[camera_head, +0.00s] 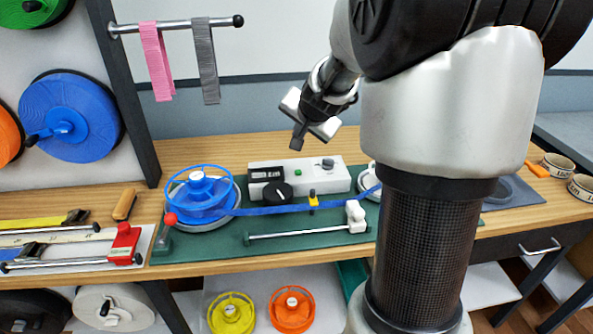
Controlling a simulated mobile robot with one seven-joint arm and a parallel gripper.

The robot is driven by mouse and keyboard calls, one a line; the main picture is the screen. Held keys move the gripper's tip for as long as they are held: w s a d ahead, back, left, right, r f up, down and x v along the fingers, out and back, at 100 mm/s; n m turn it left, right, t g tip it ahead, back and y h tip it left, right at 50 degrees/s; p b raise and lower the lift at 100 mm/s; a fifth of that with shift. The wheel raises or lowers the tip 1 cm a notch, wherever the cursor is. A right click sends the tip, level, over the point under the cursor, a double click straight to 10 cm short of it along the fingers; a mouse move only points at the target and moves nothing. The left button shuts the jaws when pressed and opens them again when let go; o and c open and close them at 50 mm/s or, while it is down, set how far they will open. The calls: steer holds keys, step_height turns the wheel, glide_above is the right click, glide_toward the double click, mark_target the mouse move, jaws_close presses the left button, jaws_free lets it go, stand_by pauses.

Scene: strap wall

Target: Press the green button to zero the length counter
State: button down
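The green button (298,172) is a small square on the top of a white control box (320,177) on the workbench. The length counter (267,174) is a dark display at the box's left end; its digits are too small to read. My gripper (298,136) hangs above and behind the box, pointing down and left, apart from the button. Its fingertips look close together, but I cannot tell whether they are shut. I see nothing held in it.
A blue strap (270,210) runs from a blue reel (200,195) across a green base (270,240) in front of the box. A grey knob (328,164) sits right of the button. A rail with pink and grey straps (157,62) hangs at upper left.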

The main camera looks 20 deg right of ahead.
steer(key=shift+f+b, duration=4)
steer(key=shift+f, duration=0.4)
steer(key=shift+f+b, duration=0.45)
steer(key=shift+b, duration=0.05)
steer(key=shift+f+b, duration=0.5)
steer(key=shift+b, duration=0.1)
steer(key=shift+r, duration=0.1)
steer(key=shift+r+p, duration=0.8)
step_height(320, 180, up, 5)
steer(key=p, duration=0.4)
